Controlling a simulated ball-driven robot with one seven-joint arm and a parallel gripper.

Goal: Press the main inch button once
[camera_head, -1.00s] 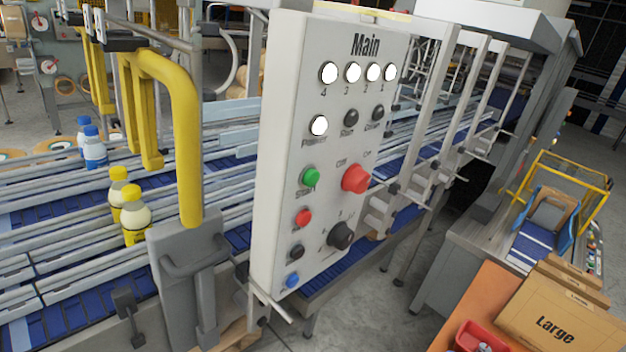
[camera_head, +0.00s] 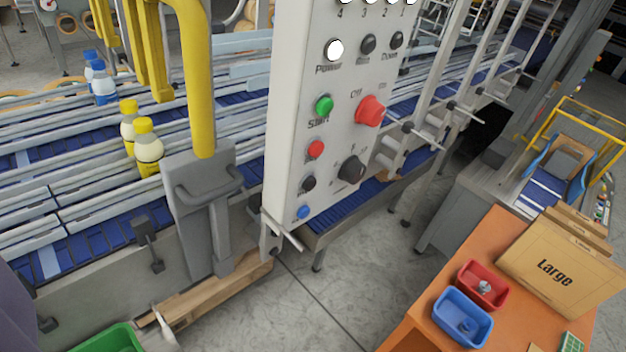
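The main control panel (camera_head: 290,120) is a tall white box in the upper middle. Its left column holds a green start button (camera_head: 324,104), a red button (camera_head: 316,149), a black button (camera_head: 308,183) and a blue button (camera_head: 304,212) at the bottom. The labels by the black and blue buttons are too small to read, so I cannot tell which is inch. A red rotary switch (camera_head: 370,111) and a black knob (camera_head: 352,169) sit to their right. The panel's top is cut off by the picture edge. My gripper is not in view.
A yellow post (camera_head: 200,80) and grey bracket (camera_head: 200,200) stand left of the panel. Conveyors with bottles (camera_head: 148,150) run behind. An orange table (camera_head: 405,335) holds a red bin (camera_head: 482,285), a blue bin (camera_head: 462,316) and boxes (camera_head: 560,270). Grey floor before the panel is open.

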